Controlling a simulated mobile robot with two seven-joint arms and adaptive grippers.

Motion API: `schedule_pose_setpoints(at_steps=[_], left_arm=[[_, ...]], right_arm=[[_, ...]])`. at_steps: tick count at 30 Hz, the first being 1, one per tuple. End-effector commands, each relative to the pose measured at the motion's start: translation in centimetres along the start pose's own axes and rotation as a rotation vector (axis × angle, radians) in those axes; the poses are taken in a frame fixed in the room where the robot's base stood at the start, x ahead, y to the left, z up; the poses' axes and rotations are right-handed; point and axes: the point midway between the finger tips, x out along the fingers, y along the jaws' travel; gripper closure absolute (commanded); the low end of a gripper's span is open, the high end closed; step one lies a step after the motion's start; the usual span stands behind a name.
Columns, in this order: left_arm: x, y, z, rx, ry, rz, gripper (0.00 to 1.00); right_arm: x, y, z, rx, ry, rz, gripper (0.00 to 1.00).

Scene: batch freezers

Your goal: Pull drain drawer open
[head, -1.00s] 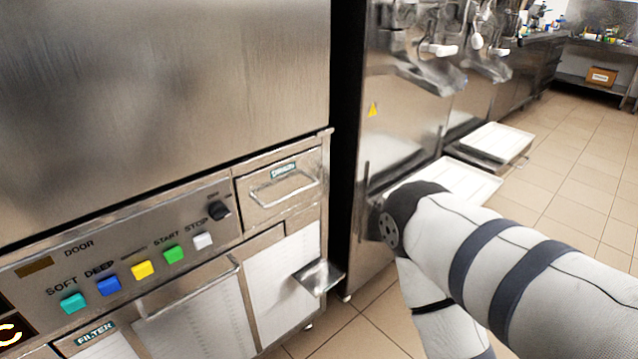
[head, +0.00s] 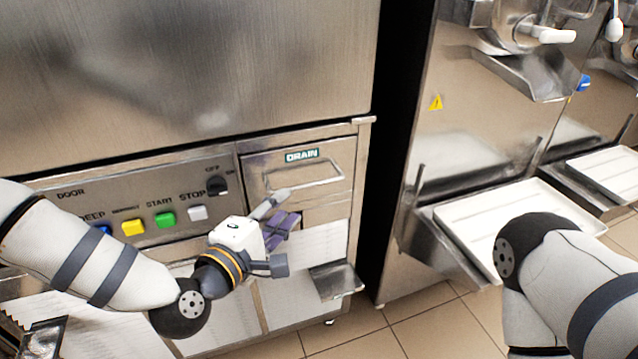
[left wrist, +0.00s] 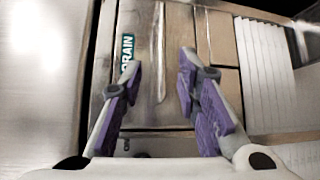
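The drain drawer (head: 338,157) is a steel drawer front with a green DRAIN label (head: 301,155) and a wire-like bar handle (head: 318,184). It looks shut, flush with the panel. My left gripper (head: 279,212) is open and empty, just below and in front of the handle. In the left wrist view, its purple-padded fingers (left wrist: 162,75) stand apart, with the drawer front (left wrist: 145,105) beyond them. The handle bar (left wrist: 161,50) shows between the fingertips, and I see no contact. My right arm shows at the right of the head view; its gripper is out of view.
Left of the drawer is a control panel with a black knob (head: 217,186) and coloured buttons. A small steel spout (head: 336,280) juts out below the drawer. At right stands another machine (head: 445,70) with a white tray (head: 490,218). Tiled floor is open below.

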Motion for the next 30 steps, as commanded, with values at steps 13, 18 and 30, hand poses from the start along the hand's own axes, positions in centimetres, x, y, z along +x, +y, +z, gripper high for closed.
schedule_pose_setpoints(at_steps=[13, 18, 30], left_arm=[[9.7, -0.4, 0.1, 0.001, -0.001, -0.005, 0.7], [10.4, -0.2, 0.1, 0.0, -0.001, -0.004, 0.7], [10.3, -0.2, 0.1, 0.001, -0.001, -0.004, 1.0]], right_arm=[[1.4, 0.0, 0.5, -0.001, -0.03, 0.002, 1.0], [1.4, 0.0, 0.5, -0.001, -0.031, 0.002, 1.0], [1.4, 0.0, 0.5, -0.001, -0.031, 0.002, 1.0]])
